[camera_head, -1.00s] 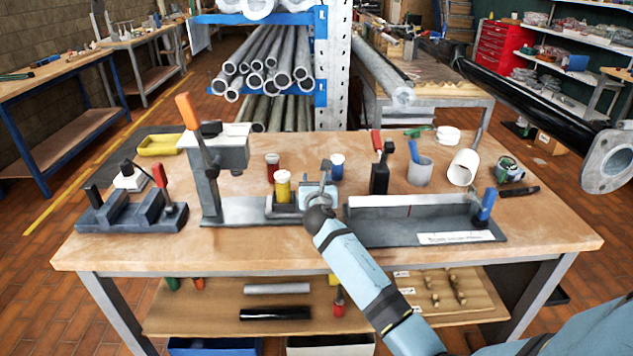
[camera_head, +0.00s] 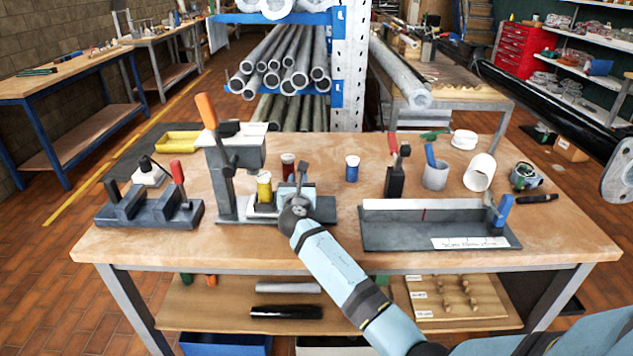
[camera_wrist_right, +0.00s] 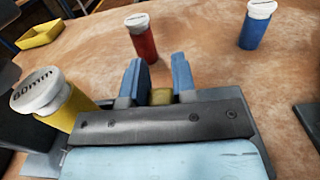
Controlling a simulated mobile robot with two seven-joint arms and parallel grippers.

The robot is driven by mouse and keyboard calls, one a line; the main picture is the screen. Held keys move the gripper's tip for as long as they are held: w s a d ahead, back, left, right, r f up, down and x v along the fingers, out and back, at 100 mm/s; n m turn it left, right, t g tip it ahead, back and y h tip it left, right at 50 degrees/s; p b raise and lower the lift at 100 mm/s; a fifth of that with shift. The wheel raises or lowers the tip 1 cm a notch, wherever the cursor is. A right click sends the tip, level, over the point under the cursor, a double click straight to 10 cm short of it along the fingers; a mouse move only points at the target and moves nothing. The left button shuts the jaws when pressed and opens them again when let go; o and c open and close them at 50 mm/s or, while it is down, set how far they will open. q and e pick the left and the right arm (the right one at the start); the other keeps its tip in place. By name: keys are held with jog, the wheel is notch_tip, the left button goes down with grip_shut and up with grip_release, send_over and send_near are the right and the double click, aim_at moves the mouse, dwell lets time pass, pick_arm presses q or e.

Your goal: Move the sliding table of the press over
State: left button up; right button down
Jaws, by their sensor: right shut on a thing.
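The grey press (camera_head: 226,180) with an orange-handled lever (camera_head: 207,111) stands left of centre on the workbench. Its low sliding table (camera_head: 262,211) is on the base rail, just right of the press column. A yellow cylinder with a white cap (camera_head: 264,190) stands on the table; in the wrist view the cap (camera_wrist_right: 40,88) reads 60mm. My right gripper (camera_head: 298,190) is at the table's right end. In the wrist view its blue fingers (camera_wrist_right: 160,82) close around a small brass-coloured block (camera_wrist_right: 161,97); how the block joins the table is hidden. My left gripper is out of view.
Red (camera_head: 287,166) and blue (camera_head: 352,169) capped cylinders stand behind the gripper. A grey channel fixture (camera_head: 385,235) lies right, and a dark clamp block (camera_head: 150,212) lies left. The bare rail (camera_head: 325,211) shows to the gripper's right.

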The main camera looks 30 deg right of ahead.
jog(key=shift+w+a, duration=0.35)
jog(key=shift+a, duration=0.25)
jog(key=shift+w+a, duration=0.35)
jog(key=shift+a, duration=0.25)
jog(key=c, duration=1.1)
grip_release()
jog(key=shift+a, duration=0.1)
jog(key=shift+o, duration=0.9)
jog(key=shift+w+a, duration=0.1)
jog(key=shift+s, duration=0.3)
jog(key=p+v, duration=0.1)
jog(key=v, duration=1.2)
jog(key=shift+s+a, duration=0.1)
jog(key=shift+s, duration=0.05)
